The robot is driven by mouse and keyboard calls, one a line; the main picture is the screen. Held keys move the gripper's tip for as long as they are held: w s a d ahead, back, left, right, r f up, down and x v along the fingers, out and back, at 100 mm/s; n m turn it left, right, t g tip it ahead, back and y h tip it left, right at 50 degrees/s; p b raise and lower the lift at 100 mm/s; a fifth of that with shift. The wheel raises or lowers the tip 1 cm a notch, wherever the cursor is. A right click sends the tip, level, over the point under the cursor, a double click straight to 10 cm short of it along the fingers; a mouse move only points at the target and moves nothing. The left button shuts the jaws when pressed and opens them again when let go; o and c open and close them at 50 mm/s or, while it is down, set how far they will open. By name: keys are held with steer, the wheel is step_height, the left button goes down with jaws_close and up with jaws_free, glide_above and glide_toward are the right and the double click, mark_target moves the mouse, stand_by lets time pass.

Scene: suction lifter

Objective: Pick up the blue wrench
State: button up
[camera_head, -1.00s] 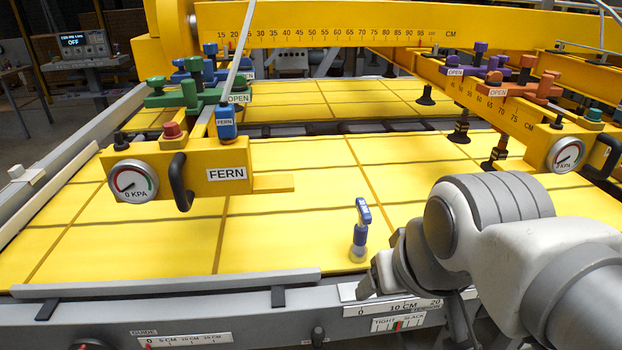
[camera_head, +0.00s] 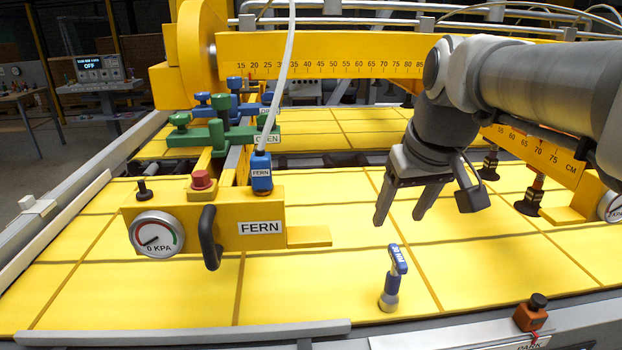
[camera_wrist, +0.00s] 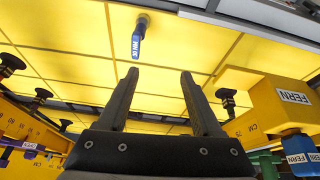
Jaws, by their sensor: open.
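The blue wrench (camera_head: 396,262) stands on the yellow panel near its front edge, with a blue labelled upper part and a grey round base. It also shows in the wrist view (camera_wrist: 138,45), at the top, beyond my fingertips. My gripper (camera_head: 400,218) is open and empty. In the head view it hangs above the panel, just behind and above the wrench, with its fingers pointing down. In the wrist view, the two dark fingers (camera_wrist: 158,75) are apart with nothing between them.
The yellow FERN beam end (camera_head: 262,228) with a gauge and black handle stands to the left. The right beam (camera_head: 545,150) with suction cups is close to my arm. The panel around the wrench is clear.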

steer(key=w+d, duration=0.3)
steer(key=w, duration=0.2)
steer(key=m+g+p, duration=0.1)
steer(key=g+p, duration=0.1)
steer(key=g, duration=0.1)
glide_toward(400, 255)
steer(key=f, duration=0.8)
steer(key=shift+w+a+f, duration=0.1)
steer(key=shift+w+a, duration=0.05)
steer(key=shift+w, duration=0.25)
steer(key=shift+w+a+f, duration=0.1)
steer(key=shift+w+f, duration=0.1)
steer(key=shift+f, duration=0.7)
steer(key=shift+w+d+f, duration=0.1)
steer(key=shift+w+f, duration=0.05)
steer(key=shift+f, duration=0.75)
steer(key=shift+w+a+f, duration=0.1)
steer(key=shift+w+f, duration=0.1)
steer(key=shift+f, duration=0.7)
jaws_close()
